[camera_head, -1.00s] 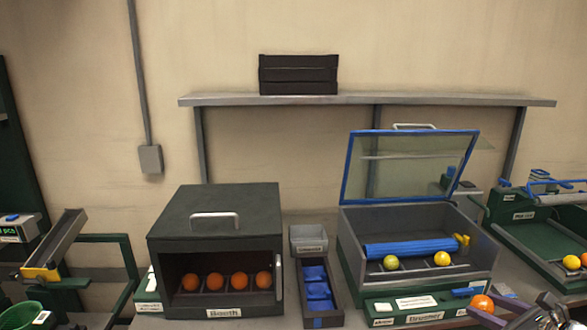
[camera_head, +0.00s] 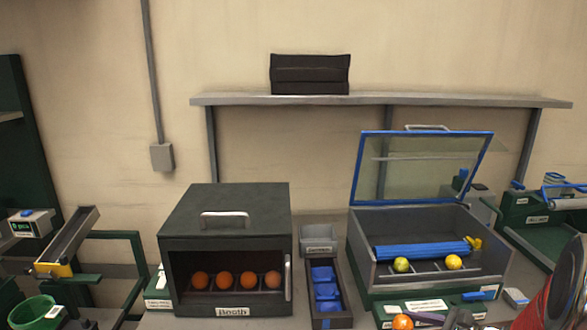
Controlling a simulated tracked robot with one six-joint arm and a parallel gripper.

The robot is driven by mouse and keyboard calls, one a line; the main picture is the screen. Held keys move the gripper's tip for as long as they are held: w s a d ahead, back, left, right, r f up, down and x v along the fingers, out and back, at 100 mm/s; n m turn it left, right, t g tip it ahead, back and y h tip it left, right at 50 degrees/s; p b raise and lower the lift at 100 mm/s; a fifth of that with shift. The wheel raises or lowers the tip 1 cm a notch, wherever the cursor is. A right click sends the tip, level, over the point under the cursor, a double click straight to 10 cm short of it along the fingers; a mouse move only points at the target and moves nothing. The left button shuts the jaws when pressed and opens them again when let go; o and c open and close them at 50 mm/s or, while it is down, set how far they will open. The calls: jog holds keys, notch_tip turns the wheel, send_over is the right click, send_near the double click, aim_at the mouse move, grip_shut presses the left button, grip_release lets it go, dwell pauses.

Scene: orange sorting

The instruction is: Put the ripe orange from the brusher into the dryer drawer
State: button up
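A ripe orange (camera_head: 402,322) is at the bottom edge of the picture, in front of the brusher. My gripper (camera_head: 415,322) shows only in part beside it, dark and cut off by the bottom edge. It appears shut on the orange, which moves along with it; the finger contact is not clear. The brusher (camera_head: 360,262) is a grey box with its blue-framed glass lid raised. Inside are a blue roller and two yellowish fruits (camera_head: 402,265) (camera_head: 453,262). I cannot identify a dryer drawer in this view.
The dark booth (camera_head: 225,240) holds several oranges in a row. A narrow tray (camera_head: 333,318) with blue pads stands between booth and brusher. A green basket (camera_head: 35,312) is at lower left.

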jog(key=a+f+n+g+y, duration=0.1)
jog(key=a+f, duration=0.3)
jog(key=a, duration=0.3)
jog(key=a+f+n+g+y, duration=0.1)
jog(key=a+f+n, duration=0.1)
jog(key=a, duration=0.5)
jog(key=shift+w+a+f+g, duration=0.15)
jog(key=shift+a+f+g, duration=0.2)
jog(key=shift+f, duration=0.55)
